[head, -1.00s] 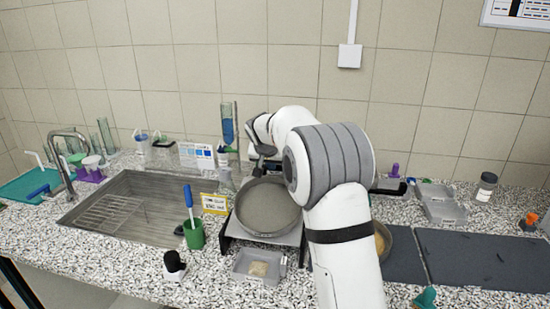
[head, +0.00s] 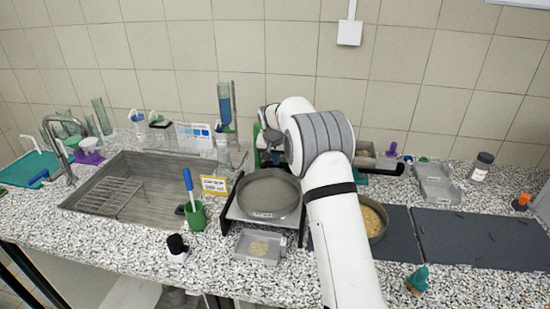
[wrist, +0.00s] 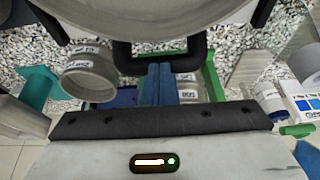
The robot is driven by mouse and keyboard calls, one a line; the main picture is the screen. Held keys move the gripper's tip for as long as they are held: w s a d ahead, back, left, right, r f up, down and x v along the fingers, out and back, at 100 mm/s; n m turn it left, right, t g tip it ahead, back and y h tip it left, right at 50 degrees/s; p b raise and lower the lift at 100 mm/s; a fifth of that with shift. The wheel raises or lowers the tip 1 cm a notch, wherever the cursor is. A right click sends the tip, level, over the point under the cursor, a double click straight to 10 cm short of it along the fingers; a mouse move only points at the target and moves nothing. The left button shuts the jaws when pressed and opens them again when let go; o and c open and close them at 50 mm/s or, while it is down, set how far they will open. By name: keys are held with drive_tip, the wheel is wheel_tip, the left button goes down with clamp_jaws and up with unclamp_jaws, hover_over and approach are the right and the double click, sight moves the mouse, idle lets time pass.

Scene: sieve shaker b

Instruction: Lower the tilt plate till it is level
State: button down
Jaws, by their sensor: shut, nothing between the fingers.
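The tilt plate (head: 233,212) is a light grey plate on a black-sided stand at the middle of the counter. A round grey sieve (head: 268,192) sits on it. From the head view I cannot tell whether the plate is exactly level. In the wrist view the sieve's large grey rim (wrist: 150,18) fills the top, with a black loop handle (wrist: 122,55) below it. My gripper (wrist: 160,72) shows blue fingers, shut and empty, at the handle's opening. Whether they touch the handle is unclear. In the head view my arm hides the fingers, behind the plate.
A grey tray with grains (head: 258,247) lies in front of the plate. A green cup with a blue-handled brush (head: 195,216) and a yellow sign (head: 214,185) stand left, beside the sink (head: 140,215). A bowl (head: 374,218) stands right. Dark mats (head: 470,238) lie clear farther right.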

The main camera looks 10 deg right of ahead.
drive_tip(key=shift+s+a+f, duration=0.15)
drive_tip(key=shift+s+f, duration=0.1)
drive_tip(key=shift+f, duration=0.4)
drive_tip(key=b+v, duration=0.1)
drive_tip(key=v, duration=1.3)
drive_tip(key=shift+w+r, duration=0.15)
drive_tip(key=shift+r, duration=0.3)
drive_tip(key=s+d+r+n, duration=0.1)
drive_tip(key=s+d+r, duration=0.1)
drive_tip(key=s, duration=0.9)
drive_tip(key=s+d+r+n, duration=0.1)
drive_tip(key=s+d+r, duration=0.15)
drive_tip(key=s, duration=0.95)
drive_tip(key=s+f, duration=0.4)
drive_tip(key=s, duration=0.6)
drive_tip(key=s+d+f+n+y, duration=0.1)
drive_tip(key=s+f, duration=0.3)
drive_tip(key=s, duration=0.7)
drive_tip(key=shift+s+d+n, duration=0.15)
drive_tip(key=shift+s+n, duration=0.05)
drive_tip(key=shift+n, duration=0.1)
